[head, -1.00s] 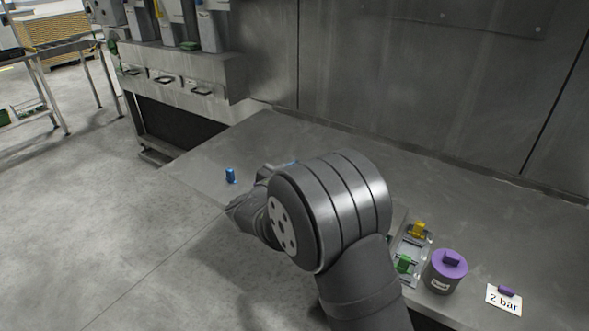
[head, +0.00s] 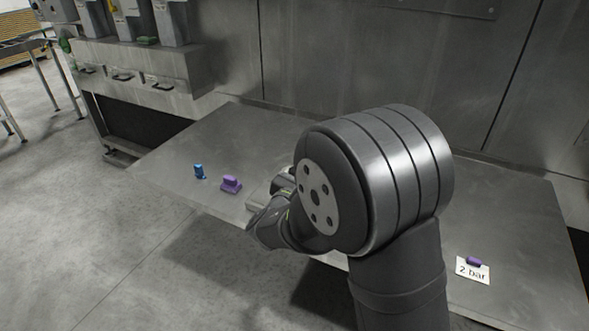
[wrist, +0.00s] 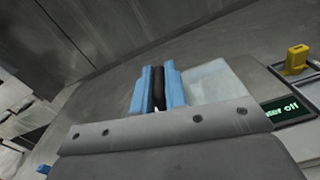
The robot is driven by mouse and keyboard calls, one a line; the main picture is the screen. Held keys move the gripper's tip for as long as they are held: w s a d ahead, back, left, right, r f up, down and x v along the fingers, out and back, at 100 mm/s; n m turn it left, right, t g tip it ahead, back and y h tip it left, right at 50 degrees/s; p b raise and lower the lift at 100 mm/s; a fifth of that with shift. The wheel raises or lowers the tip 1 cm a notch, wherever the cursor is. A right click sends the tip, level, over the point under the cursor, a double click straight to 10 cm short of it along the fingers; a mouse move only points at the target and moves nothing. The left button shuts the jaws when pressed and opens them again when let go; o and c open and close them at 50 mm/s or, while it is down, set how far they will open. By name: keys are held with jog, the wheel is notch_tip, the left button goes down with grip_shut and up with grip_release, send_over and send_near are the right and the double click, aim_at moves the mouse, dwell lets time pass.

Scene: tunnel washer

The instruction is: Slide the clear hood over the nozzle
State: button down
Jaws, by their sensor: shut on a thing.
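My gripper (wrist: 157,92) shows in the wrist view with two blue fingers closed on a dark upright piece (wrist: 157,88). A pale, milky panel (wrist: 213,80) shows just right of the fingers; it may be the clear hood, but I cannot tell whether the dark piece belongs to it. In the head view my own arm hides the fingertips, and a light grey shape (head: 262,194) shows beside the wrist. I cannot pick out the nozzle for sure in either view.
On the steel table (head: 215,130) stand a small blue piece (head: 199,172) and a purple block (head: 231,184). A card reading "2 bar" (head: 472,271) lies at right. The wrist view shows a yellow piece (wrist: 297,58) and a dark green-lettered display (wrist: 282,111).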

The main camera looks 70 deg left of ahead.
jog(key=shift+w+d, duration=0.1)
jog(key=shift+d, duration=0.05)
jog(key=c, duration=1.5)
grip_release()
jog(key=shift+s+d, duration=0.1)
jog(key=shift+s, duration=0.1)
jog(key=v, duration=1.7)
jog(key=shift+r, duration=0.1)
jog(key=x, duration=1.7)
jog(key=shift+w, duration=0.15)
